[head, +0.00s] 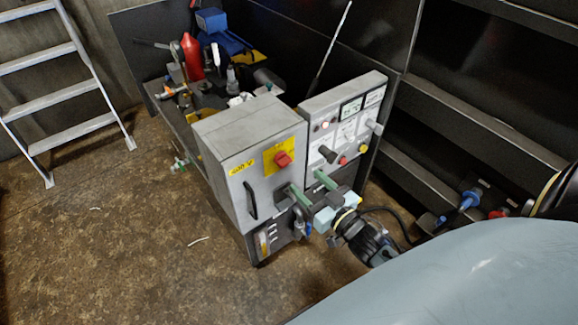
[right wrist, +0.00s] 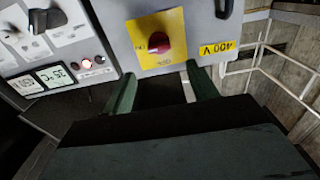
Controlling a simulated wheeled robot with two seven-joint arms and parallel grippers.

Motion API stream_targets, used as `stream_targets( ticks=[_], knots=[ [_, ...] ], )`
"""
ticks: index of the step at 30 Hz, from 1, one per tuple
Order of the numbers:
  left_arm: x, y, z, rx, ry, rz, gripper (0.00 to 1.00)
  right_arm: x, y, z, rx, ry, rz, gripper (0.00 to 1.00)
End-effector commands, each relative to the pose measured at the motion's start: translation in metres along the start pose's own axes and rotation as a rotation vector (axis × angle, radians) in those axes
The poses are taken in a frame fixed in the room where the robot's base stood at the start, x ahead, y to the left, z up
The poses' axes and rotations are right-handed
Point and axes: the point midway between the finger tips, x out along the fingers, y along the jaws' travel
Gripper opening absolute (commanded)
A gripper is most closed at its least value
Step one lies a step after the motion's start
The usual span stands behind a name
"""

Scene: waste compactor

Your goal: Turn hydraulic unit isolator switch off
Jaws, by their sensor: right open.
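The isolator switch is a red rotary knob (head: 283,158) on a yellow plate on the front of the grey cabinet (head: 232,130). It also shows, upside down, in the right wrist view as a red knob (right wrist: 160,43) on the yellow plate. My right gripper (head: 306,184) is open, its green fingers spread and empty, in front of the cabinet, below and right of the knob. In the right wrist view the fingers (right wrist: 161,76) point toward the plate, apart from the knob, which lies beyond and between them. My left gripper is not in view.
A control panel (head: 346,128) with a black knob, buttons and small displays adjoins the cabinet at the right. A black handle (head: 250,200) sticks out of the cabinet front. Hydraulic parts and a red bottle (head: 192,56) stand behind. The floor at the left is mostly clear.

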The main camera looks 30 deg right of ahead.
Motion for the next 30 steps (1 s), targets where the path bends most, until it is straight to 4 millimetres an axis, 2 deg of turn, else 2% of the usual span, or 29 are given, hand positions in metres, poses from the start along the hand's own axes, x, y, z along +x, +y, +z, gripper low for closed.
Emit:
stream_targets(
  ticks=[1, 6, 12, 18, 25, 30],
  knots=[
    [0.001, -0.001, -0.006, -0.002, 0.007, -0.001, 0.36, 0.014, 0.000, 0.000, -0.003, 0.005, -0.002, 0.58],
    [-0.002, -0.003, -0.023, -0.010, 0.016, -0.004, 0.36, 0.048, 0.000, 0.001, -0.002, 0.002, -0.001, 0.58],
    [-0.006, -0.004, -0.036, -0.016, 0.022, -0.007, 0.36, 0.076, 0.000, 0.001, -0.001, 0.001, -0.001, 0.58],
    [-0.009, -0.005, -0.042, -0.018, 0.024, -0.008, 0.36, 0.085, 0.000, 0.001, -0.001, -0.001, -0.001, 0.58],
    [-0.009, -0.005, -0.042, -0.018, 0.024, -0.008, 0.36, 0.086, 0.000, 0.001, -0.001, -0.001, 0.000, 0.58],
    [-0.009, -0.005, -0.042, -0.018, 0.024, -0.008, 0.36, 0.086, 0.000, 0.001, -0.001, -0.001, 0.000, 0.37]
  ],
)
